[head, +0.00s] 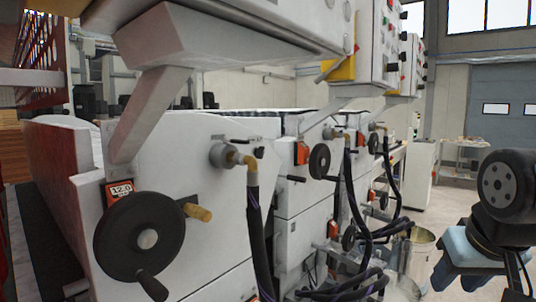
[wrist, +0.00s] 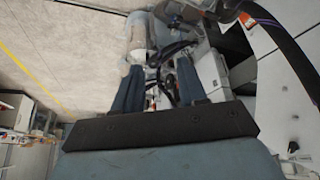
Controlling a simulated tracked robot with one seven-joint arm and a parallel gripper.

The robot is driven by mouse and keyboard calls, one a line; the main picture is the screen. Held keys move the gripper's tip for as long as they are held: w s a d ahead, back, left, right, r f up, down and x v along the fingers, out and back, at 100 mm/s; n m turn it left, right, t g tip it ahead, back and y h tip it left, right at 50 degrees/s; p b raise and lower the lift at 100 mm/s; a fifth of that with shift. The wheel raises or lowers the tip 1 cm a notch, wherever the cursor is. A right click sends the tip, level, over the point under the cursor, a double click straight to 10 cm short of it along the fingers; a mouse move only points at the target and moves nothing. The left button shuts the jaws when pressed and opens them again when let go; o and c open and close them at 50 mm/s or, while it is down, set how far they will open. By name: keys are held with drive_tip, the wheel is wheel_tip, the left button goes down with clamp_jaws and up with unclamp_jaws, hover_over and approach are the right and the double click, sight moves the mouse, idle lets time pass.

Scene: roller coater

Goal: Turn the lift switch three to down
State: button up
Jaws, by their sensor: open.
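The control panel (head: 378,45) on the coater shows in the head view at the upper right, with several small buttons and dark knobs on its face and edge. A second panel (head: 408,62) stands behind it. I cannot tell which knob is lift switch three, nor its position. My gripper (wrist: 159,88) shows in the wrist view with its two dark blue fingers apart and nothing between them. My arm's end is at the lower right in the head view, apart from the panels.
A smaller handwheel (head: 319,161) is mid-picture. Dark hoses (head: 255,240) hang before the white machine. A metal bucket (head: 421,255) stands by my arm. Open floor (head: 455,205) lies to the right.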

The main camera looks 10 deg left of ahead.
drive_tip(key=w+a+r+t, duration=0.2)
drive_tip(key=w+r+t, duration=0.25)
drive_tip(key=w, duration=0.75)
drive_tip(key=w+a+r+t, duration=0.25)
drive_tip(key=w+r, duration=0.35)
drive_tip(key=w, duration=0.5)
drive_tip(key=n+g+y, duration=0.3)
drive_tip(key=n+y, duration=0.3)
drive_tip(key=y, duration=0.9)
approach(263, 153)
drive_tip(key=x, duration=0.9)
drive_tip(key=shift+w+a, duration=0.15)
drive_tip(key=shift+w, duration=0.1)
